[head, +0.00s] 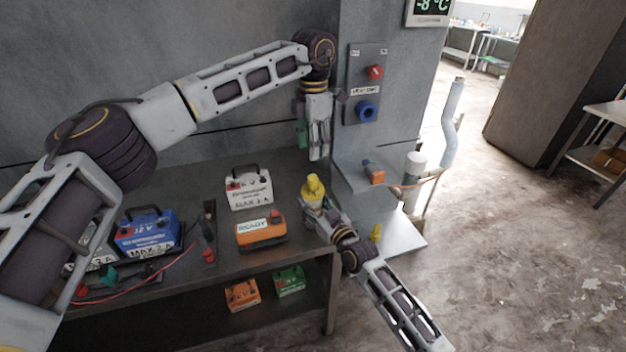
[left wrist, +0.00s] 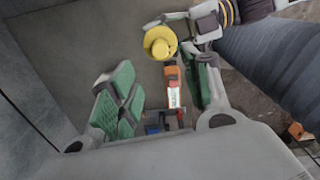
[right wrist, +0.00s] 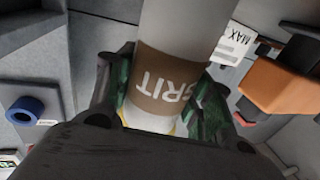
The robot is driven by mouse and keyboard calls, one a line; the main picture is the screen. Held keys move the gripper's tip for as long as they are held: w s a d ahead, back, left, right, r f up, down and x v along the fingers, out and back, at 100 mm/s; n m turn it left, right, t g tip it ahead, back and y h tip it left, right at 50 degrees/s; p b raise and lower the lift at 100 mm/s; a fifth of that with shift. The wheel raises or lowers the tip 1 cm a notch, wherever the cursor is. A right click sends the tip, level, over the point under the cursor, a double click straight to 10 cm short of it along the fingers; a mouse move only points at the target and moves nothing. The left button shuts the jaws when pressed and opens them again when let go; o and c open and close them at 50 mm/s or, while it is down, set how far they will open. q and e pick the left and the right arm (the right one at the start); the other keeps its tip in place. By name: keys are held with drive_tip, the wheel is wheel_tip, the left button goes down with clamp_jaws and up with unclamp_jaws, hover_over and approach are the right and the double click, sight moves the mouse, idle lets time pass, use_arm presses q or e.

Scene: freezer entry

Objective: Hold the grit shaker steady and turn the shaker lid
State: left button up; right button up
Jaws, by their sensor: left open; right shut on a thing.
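The grit shaker (right wrist: 170,68) is a pale cylinder with a brown GRIT band, appearing upside down in the right wrist view. My right gripper (right wrist: 162,100) is shut around it. The yellow shaker lid (head: 313,186) is on top, above the right gripper (head: 316,208) in the head view. My left gripper (head: 319,153) is open and empty, pointing down, higher than the lid and apart from it. In the left wrist view the lid (left wrist: 160,42) lies beyond the fingertips of the left gripper (left wrist: 162,88), near the right finger. The shaker body is mostly hidden in the head view.
On the bench a white MAX box (head: 248,190) and an orange READY box (head: 260,232) stand left of the shaker. A blue battery charger (head: 147,232) is farther left. Behind are a wall panel (head: 366,85) with red and blue knobs and a metal shelf (head: 350,175).

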sight(313, 177)
use_arm(q)
drive_tip(key=shift+f, duration=0.15)
drive_tip(key=shift+f, duration=5.85)
drive_tip(key=shift+c, duration=0.5)
drive_tip(key=c, duration=1)
